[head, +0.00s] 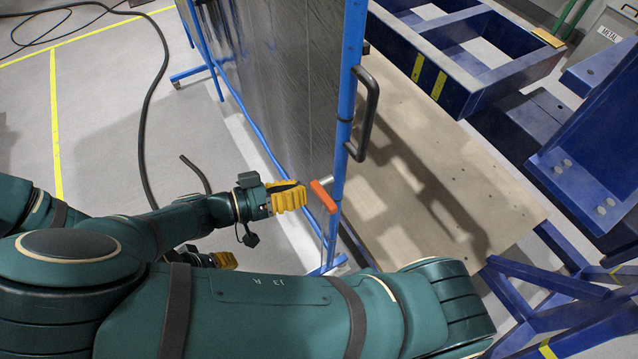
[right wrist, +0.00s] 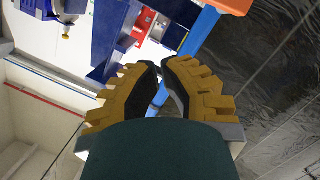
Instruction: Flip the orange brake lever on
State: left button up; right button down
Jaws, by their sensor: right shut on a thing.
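The orange brake lever (head: 323,196) sits beside the blue upright of a tall panel, its handle slanting down to the right in the head view. An orange part, likely the lever, is cut off at the top of the right wrist view (right wrist: 230,4). My right gripper (head: 303,195) has yellow fingers and is left of the lever, with a small visible gap to it. In the right wrist view its fingers (right wrist: 160,78) are drawn nearly together; what is between them is not clear. My left gripper (head: 228,260) is mostly hidden behind my arm.
The tall dark panel (head: 275,75) in a blue frame stands by the lever. A black handle (head: 369,110) projects from its upright. A wooden board (head: 440,160) and heavy blue beams (head: 470,50) are at the right. A black cable (head: 145,130) lies on the open floor at left.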

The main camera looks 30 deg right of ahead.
jog(key=shift+s+v, duration=0.15)
jog(key=shift+v, duration=0.75)
jog(key=shift+s+v, duration=0.15)
jog(key=shift+v, duration=0.8)
jog(key=shift+r, duration=0.15)
